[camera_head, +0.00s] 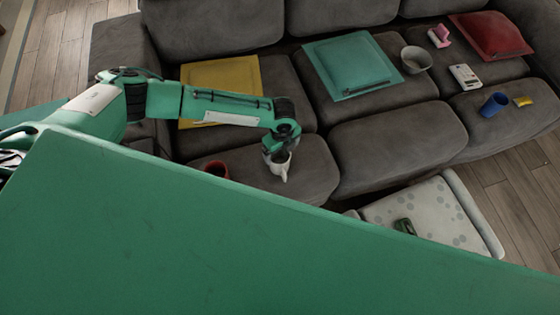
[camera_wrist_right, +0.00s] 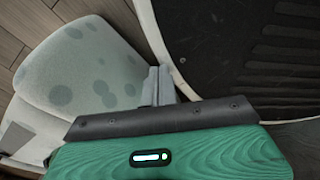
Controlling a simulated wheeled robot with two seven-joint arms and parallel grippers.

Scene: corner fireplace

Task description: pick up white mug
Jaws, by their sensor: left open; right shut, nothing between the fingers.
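The white mug (camera_head: 281,167) stands on the front seat cushion of the grey sofa in the head view, its handle toward the front. My left gripper (camera_head: 278,155) reaches down over the mug from behind, its fingers at the mug's rim. It is open; I cannot tell whether the fingers touch the mug. My right gripper (camera_wrist_right: 159,87) shows in the right wrist view, its fingers together and empty. The mug does not show in the right wrist view.
A red mug (camera_head: 215,169) stands left of the white mug. Yellow (camera_head: 222,84) and teal (camera_head: 352,65) cushions, a grey bowl (camera_head: 416,59) and a blue cup (camera_head: 494,104) are on the sofa. A spotted ottoman (camera_head: 440,208) with a dark green object (camera_head: 404,226) stands in front.

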